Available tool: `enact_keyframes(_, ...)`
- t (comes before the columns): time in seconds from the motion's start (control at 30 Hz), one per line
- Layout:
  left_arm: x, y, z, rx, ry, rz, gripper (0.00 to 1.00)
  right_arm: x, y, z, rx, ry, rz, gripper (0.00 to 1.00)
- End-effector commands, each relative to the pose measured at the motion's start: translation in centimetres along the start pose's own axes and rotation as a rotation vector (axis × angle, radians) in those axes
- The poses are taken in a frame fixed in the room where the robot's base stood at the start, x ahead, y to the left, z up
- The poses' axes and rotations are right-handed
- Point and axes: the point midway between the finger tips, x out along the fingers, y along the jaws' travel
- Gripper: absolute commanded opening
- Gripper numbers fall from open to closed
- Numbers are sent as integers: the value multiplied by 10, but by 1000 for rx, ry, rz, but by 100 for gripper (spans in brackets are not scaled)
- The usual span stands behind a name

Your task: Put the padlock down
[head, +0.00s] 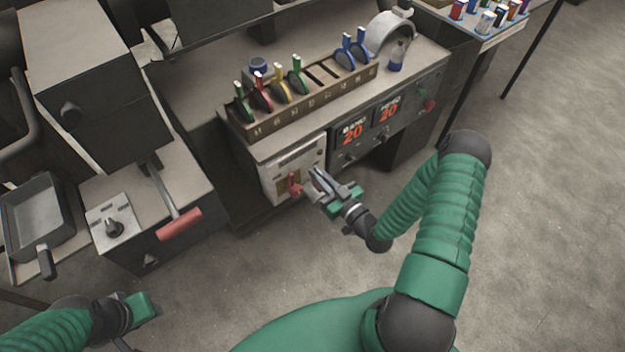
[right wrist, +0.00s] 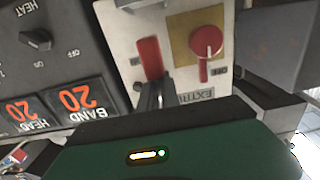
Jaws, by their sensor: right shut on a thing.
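My right gripper (head: 318,180) is in front of the pale switch panel (head: 277,168) at the left end of the grey control cabinet. In the right wrist view its dark fingers (right wrist: 155,97) are shut on a red block, which I take as the padlock (right wrist: 149,58). The padlock is close to the panel, beside the red rotary handle (right wrist: 207,42) on its yellow plate (right wrist: 184,47). I cannot tell whether it touches the panel. Its shackle is not clear. My left gripper (head: 125,335) is low at the left of the head view, its fingers mostly cut off.
A rack (head: 310,102) of coloured hand tools stands on the cabinet top. Right of the panel are red-lit displays (head: 353,133) and knobs. A machine with a red-handled lever (head: 180,224) stands to the left. The floor (head: 540,200) at right is clear.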

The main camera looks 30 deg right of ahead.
Motion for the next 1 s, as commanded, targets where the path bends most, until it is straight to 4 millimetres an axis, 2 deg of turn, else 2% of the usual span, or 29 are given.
enact_keyframes(0.17, 2, 0, 0, 1, 0, 0, 36, 20, -8, 1, -1, 2, -2, 0)
enact_keyframes(0.2, 6, 0, 1, 1, 0, 0, 36, 22, -8, 10, 0, -1, 1, 0)
enact_keyframes(0.33, 13, 0, 3, 0, 0, 0, 36, 21, -8, 35, -2, -1, 2, 0)
enact_keyframes(0.67, 14, 0, 4, 0, 0, 0, 36, 21, -6, 40, -3, 1, 1, 0)
enact_keyframes(0.7, 14, 0, 3, 0, 0, 0, 36, 21, -6, 39, -3, 1, 1, 9)
enact_keyframes(0.83, 13, 0, 3, 0, 0, 0, 36, 21, -6, 39, -3, 0, 1, 26)
enact_keyframes(1.0, 13, 0, 3, 0, 0, 0, 36, 21, -7, 38, -3, 0, 1, 28)
